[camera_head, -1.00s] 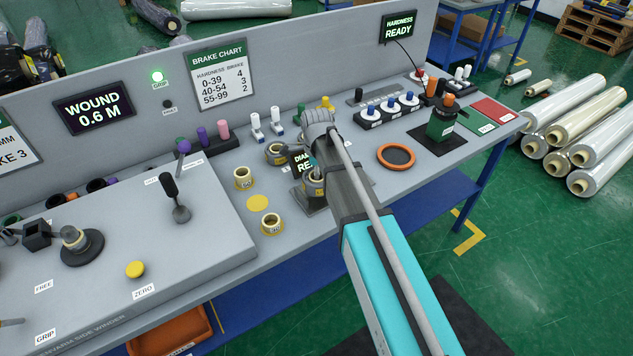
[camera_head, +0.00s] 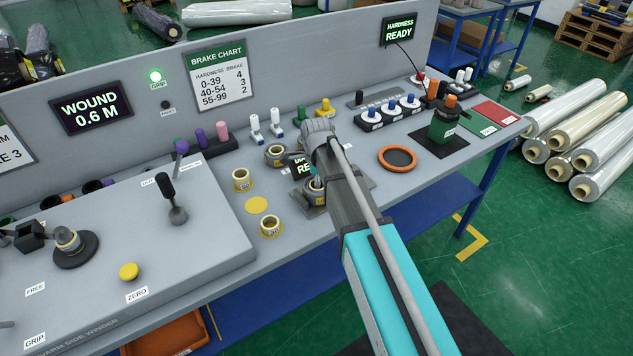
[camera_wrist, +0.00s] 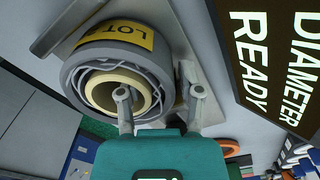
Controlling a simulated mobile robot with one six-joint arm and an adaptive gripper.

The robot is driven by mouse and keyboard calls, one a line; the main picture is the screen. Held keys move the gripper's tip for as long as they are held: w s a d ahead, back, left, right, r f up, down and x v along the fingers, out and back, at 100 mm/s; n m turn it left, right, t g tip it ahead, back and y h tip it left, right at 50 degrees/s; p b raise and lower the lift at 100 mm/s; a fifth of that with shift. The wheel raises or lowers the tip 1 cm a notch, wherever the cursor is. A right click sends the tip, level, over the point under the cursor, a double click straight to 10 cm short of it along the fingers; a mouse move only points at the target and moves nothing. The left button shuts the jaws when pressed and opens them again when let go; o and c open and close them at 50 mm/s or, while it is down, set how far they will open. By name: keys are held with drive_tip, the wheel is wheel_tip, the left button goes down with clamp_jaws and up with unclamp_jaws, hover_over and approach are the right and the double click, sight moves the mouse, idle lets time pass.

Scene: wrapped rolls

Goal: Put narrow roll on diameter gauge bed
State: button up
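A roll with grey wrap, a cream core and a yellow LOT label (camera_wrist: 128,38) fills the upper left of the wrist view. It rests on the grey plate of the diameter gauge bed (camera_wrist: 75,13). In the head view the roll (camera_head: 316,185) is partly hidden under my arm, on the bed's plate (camera_head: 313,211). My gripper (camera_wrist: 160,95) is open at the roll. One finger overlaps the core opening and the other is outside the roll's edge, with a gap beside it. The diameter display (camera_wrist: 265,60) reads READY.
Yellow-cored rolls stand at the left, one behind (camera_head: 243,180) and one in front (camera_head: 271,226), with a flat yellow disc (camera_head: 256,205) between them. Another roll (camera_head: 276,155) stands behind the gauge. An orange ring (camera_head: 397,158) lies to the right. The winder housing (camera_head: 215,240) fills the left.

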drive_tip(key=shift+o, duration=0.5)
drive_tip(key=shift+r, duration=0.2)
wheel_tip(320, 180, up, 12)
drive_tip(key=p, duration=1.2)
drive_tip(key=shift+d+f, duration=0.1)
idle(0.6)
drive_tip(key=s+d+n, duration=1.6)
drive_tip(key=d, duration=0.3)
drive_tip(key=shift+s+d+n, duration=0.2)
drive_tip(key=shift+n, duration=0.2)
idle(0.5)
